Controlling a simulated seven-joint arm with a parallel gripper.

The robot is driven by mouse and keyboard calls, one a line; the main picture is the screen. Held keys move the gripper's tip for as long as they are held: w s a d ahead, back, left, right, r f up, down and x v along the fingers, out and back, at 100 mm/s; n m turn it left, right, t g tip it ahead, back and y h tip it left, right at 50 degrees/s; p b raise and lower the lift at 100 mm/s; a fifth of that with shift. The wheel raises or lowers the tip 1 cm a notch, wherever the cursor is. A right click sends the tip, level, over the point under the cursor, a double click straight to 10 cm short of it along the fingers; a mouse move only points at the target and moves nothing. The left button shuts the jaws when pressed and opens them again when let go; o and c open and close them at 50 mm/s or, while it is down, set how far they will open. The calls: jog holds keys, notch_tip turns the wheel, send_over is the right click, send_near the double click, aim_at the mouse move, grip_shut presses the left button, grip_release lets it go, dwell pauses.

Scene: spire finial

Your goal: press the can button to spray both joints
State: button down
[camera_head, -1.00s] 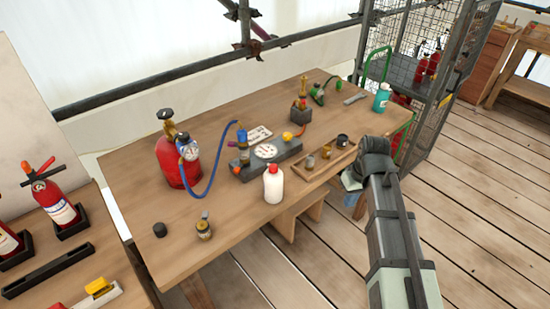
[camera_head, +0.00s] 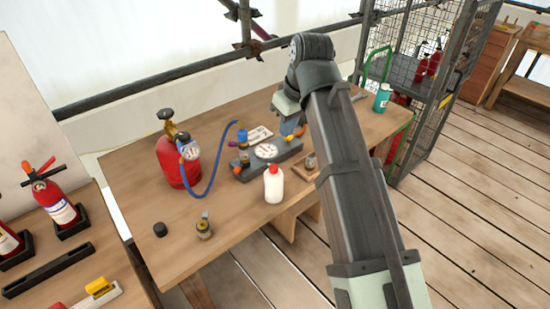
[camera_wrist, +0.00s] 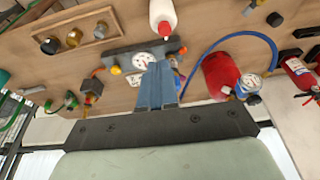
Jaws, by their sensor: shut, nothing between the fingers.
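A white can-like bottle with a red cap (camera_head: 273,187) stands upright at the front edge of the workbench. It also shows at the top of the wrist view (camera_wrist: 163,14). Behind it is a dark grey block with a round gauge (camera_head: 266,151), orange and yellow knobs, and a blue hose fitting (camera_head: 242,136). I cannot tell which fittings are the two joints. My gripper (camera_wrist: 159,66) is shut and empty, above the block. In the wrist view its blue-grey fingers cover part of the block and the hose end, apart from the white can.
A red cylinder with a gauge (camera_head: 178,163) stands left of the block, joined to it by a blue hose (camera_head: 217,175). A small brass-coloured part (camera_head: 204,229) and a black cap (camera_head: 160,229) lie at the front left. A teal bottle (camera_head: 382,98) stands at the far right.

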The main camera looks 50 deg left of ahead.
jog(key=shift+s+a+r, duration=0.25)
jog(key=shift+s+r, duration=0.3)
jog(key=shift+r, duration=0.3)
jog(key=shift+f, duration=0.1)
send_over(273, 166)
jog(key=f, duration=0.7)
jog(key=d+f, duration=0.1)
jog(key=f, duration=0.3)
jog(key=shift+f, duration=0.25)
jog(key=shift+x, duration=1)
jog(key=shift+d+f, duration=0.15)
jog(key=shift+d, duration=0.05)
